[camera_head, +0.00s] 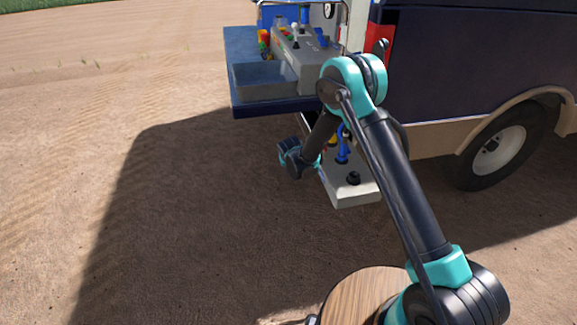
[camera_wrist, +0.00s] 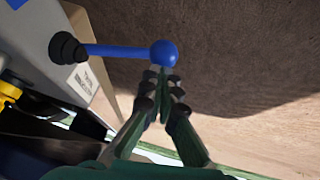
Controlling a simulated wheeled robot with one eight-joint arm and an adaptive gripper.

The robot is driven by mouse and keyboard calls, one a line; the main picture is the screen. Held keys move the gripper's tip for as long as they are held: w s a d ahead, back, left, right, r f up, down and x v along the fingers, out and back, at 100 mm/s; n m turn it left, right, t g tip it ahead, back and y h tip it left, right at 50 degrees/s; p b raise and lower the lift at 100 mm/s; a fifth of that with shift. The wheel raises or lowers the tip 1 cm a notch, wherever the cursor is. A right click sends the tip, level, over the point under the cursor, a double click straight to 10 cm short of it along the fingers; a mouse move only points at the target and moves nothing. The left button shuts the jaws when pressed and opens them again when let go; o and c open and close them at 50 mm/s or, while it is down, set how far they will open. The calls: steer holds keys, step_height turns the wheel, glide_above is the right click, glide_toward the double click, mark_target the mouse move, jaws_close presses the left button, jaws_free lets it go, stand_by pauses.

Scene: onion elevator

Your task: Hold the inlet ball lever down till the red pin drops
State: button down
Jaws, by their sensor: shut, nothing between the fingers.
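A blue lever with a round ball end (camera_wrist: 163,53) sticks out to the right from a black boot (camera_wrist: 67,48) on a light grey panel in the wrist view. A small label (camera_wrist: 88,80) sits below the rod; I cannot read it. My gripper (camera_wrist: 162,73) is shut and empty, its fingertips at the ball's lower edge in the picture. I cannot tell whether they touch it. In the head view my fingers are not clear, and the arm partly covers the lower control panel (camera_head: 352,194). I cannot make out the red pin in either view.
A dark truck body (camera_head: 465,65) with a wheel (camera_head: 497,150) stands at the right. A blue-grey shelf (camera_head: 238,50) carries an upper control box (camera_head: 315,65) with coloured knobs above the lower panel. A yellow part (camera_wrist: 8,90) shows at the wrist view's left. Open dirt lies left.

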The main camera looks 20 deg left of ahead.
steer(key=shift+a+f+t+h, duration=0.1)
steer(key=shift+f+t+h, duration=0.2)
steer(key=shift+f+h, duration=0.3)
steer(key=shift+f, duration=0.8)
